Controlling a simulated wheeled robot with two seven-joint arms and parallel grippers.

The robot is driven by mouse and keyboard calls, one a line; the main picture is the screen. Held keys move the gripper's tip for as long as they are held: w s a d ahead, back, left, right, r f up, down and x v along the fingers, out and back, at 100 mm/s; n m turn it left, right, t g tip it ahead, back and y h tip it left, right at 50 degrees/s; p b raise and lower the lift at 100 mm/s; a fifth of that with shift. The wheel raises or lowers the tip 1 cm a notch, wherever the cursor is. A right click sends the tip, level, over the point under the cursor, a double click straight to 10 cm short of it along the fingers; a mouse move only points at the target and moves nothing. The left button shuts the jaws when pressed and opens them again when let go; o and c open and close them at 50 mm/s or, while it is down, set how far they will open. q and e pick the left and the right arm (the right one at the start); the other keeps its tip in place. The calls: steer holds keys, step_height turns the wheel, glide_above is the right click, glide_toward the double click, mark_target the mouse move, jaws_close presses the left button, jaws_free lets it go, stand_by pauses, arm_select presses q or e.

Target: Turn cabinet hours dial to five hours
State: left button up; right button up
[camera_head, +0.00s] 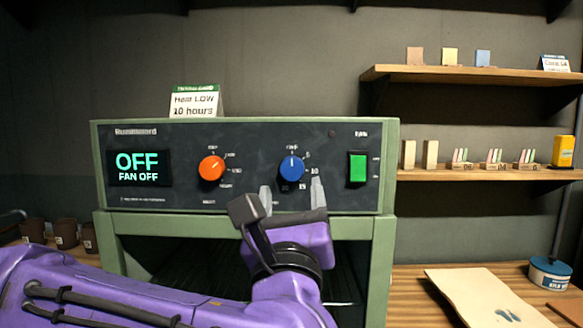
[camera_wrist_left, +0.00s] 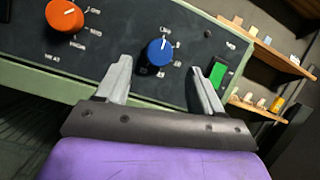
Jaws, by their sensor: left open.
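The green cabinet (camera_head: 110,190) has a dark front panel with a display reading OFF and FAN OFF. The blue hours dial (camera_head: 291,168) sits right of the orange heat dial (camera_head: 211,168); its white pointer is up, near the top mark. My left gripper (camera_head: 292,192) is open, its two grey fingers just below and to either side of the blue dial. In the left wrist view the blue dial (camera_wrist_left: 160,52) shows between and beyond the fingertips, apart from them. The orange dial (camera_wrist_left: 64,17) is at upper left. My right gripper is not in view.
A green switch (camera_head: 358,168) is right of the blue dial. A card (camera_head: 194,102) reading "Heat LOW 10 hours" stands on the cabinet. Shelves (camera_head: 480,174) with small blocks are at right. A board (camera_head: 485,297) and a blue tin (camera_head: 549,273) lie on the wooden bench.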

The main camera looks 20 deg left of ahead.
mark_target(291, 171)
arm_select(q)
steer(key=p+x, duration=0.2)
steer(key=x, duration=0.2)
steer(key=shift+w+a+r, duration=0.2)
steer(key=shift+w, duration=0.3)
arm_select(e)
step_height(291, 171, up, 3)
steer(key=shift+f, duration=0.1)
arm_select(q)
steer(key=c, duration=1)
steer(key=shift+c, duration=0.2)
